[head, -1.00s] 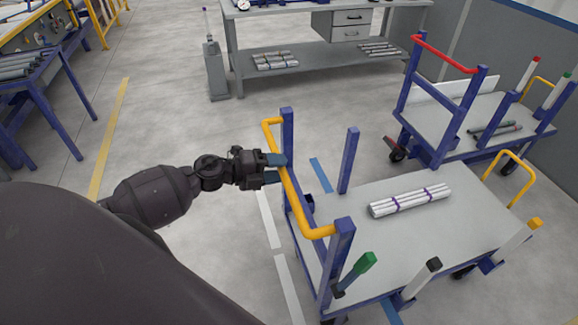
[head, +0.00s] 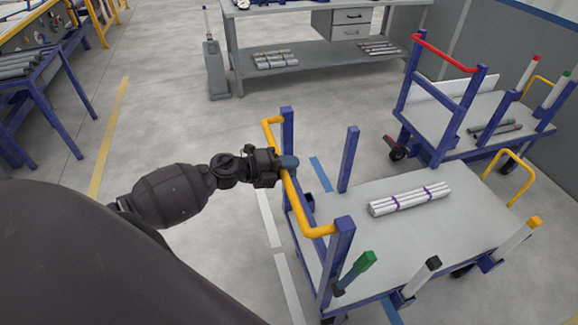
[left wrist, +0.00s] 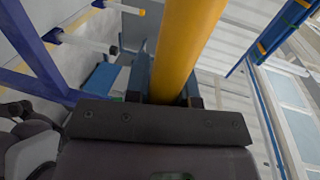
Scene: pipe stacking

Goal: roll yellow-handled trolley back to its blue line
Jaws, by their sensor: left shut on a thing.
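The yellow-handled trolley (head: 445,225) has a grey deck, blue posts and a yellow push handle (head: 297,203) at its left end. A bundle of pale pipes (head: 409,199) with purple bands lies on its deck. My left gripper (head: 288,162) is shut around the handle bar near its far end. In the left wrist view the yellow bar (left wrist: 185,50) runs between the fingers. A blue floor line (head: 321,174) shows beside the trolley's left end, and a blue strip (head: 391,312) shows at its near side. My right gripper is not in view.
A red-handled trolley (head: 500,108) stands close behind at the right, near the wall. A grey workbench (head: 320,60) stands at the back. A blue rack (head: 40,90) is at the far left. The floor left of the trolley is clear, with white and yellow lines.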

